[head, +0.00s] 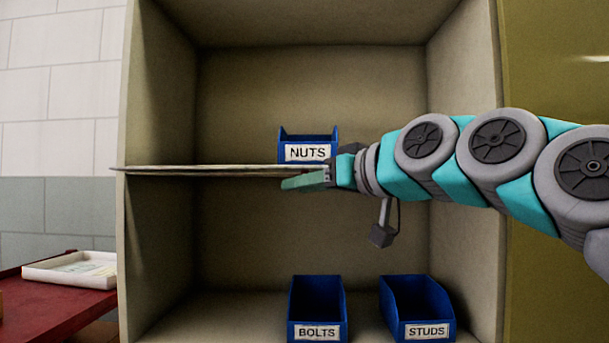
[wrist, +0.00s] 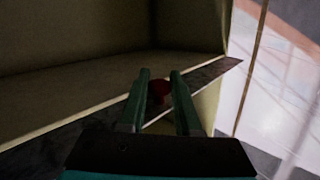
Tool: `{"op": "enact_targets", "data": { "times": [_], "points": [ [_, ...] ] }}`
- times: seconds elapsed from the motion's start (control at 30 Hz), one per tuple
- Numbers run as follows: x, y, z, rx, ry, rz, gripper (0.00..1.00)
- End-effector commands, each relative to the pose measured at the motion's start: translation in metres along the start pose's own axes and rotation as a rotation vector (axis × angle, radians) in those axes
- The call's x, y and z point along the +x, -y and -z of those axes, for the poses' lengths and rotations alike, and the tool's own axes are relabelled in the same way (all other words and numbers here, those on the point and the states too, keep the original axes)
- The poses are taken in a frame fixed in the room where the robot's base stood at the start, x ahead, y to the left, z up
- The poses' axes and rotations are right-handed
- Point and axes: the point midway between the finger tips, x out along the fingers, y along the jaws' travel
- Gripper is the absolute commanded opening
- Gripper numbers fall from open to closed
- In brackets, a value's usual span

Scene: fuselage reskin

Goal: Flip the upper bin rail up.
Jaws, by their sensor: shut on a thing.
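The upper bin rail (head: 200,169) is a thin strip along the front edge of the upper shelf in the head view. It looks close to flat, seen nearly edge-on. In the wrist view a dark strip (wrist: 208,77), which looks like the rail, slants up to the right. A red knob (wrist: 158,88) sits between the green fingers of my gripper (wrist: 160,76), which is shut on it. In the head view my gripper (head: 305,181) reaches in from the right at the rail's right part. The fingers hide the knob there.
A blue NUTS bin (head: 308,136) stands on the upper shelf just behind my gripper. Blue BOLTS (head: 317,300) and STUDS (head: 417,300) bins stand on the lower shelf. Cabinet walls flank both shelves. A white tray (head: 60,277) lies on a red surface (head: 55,312) at left.

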Motion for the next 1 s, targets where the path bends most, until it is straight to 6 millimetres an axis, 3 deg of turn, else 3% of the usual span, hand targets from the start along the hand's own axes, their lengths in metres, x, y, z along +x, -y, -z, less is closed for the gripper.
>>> {"op": "enact_targets", "data": {
  "times": [0.03,0.23,1.0],
  "points": [
    [-0.002,0.000,0.010,0.027,0.026,-0.004,0.00],
    [-0.004,0.003,0.018,0.158,0.158,-0.005,0.00],
    [-0.006,0.005,0.024,0.431,0.428,-0.003,0.00]
  ]
}}
